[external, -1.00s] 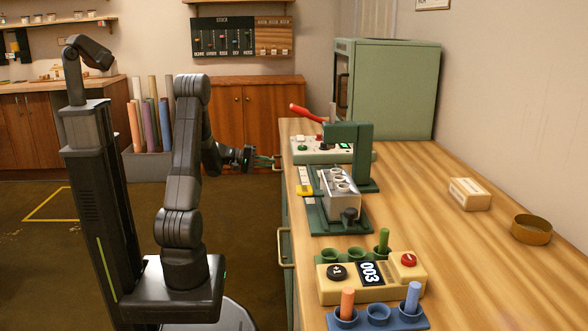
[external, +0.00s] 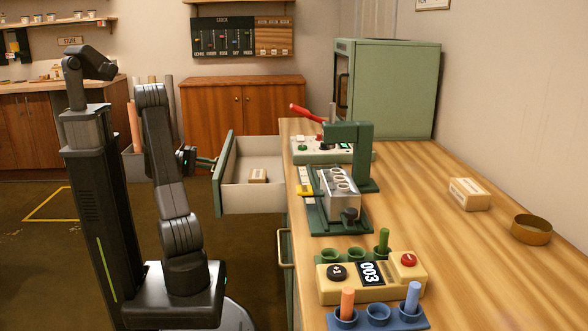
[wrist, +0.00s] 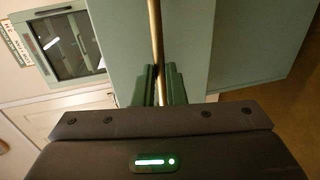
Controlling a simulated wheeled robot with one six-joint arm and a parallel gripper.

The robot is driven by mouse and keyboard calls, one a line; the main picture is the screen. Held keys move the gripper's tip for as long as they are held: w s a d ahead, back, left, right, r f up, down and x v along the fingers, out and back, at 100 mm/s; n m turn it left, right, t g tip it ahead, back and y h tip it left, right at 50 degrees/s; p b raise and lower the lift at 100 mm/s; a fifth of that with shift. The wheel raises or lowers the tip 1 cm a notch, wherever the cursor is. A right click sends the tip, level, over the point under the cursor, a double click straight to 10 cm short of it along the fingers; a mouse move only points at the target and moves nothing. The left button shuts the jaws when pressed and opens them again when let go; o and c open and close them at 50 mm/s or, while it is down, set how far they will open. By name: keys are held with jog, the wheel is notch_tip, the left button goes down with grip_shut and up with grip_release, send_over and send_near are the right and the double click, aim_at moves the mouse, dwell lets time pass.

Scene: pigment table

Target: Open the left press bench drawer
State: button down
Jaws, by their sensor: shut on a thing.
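The left press bench drawer (external: 222,180) stands pulled out from the bench's left side, well open. Its grey inside shows a small tan box (external: 258,176) lying in it. My gripper (external: 214,164) is at the drawer's front, shut on its brass handle. In the wrist view the handle (wrist: 156,35) runs as a vertical bar between the green fingers of my gripper (wrist: 158,84), in front of the green drawer front (wrist: 190,50).
A second drawer handle (external: 281,250) sits nearer on the bench side. The wooden bench top (external: 440,230) carries a press (external: 350,150), a counter box (external: 405,275) and a green cabinet (external: 395,90). Open floor lies left of the bench.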

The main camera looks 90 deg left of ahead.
jog(key=f+v, duration=0.1)
jog(key=v, duration=0.6)
jog(key=shift+s+f+p, duration=0.25)
jog(key=shift+f+p, duration=0.05)
jog(key=c, duration=1.5)
grip_release()
jog(key=p+v, duration=0.3)
jog(key=v, duration=1)
jog(key=shift+s, duration=0.4)
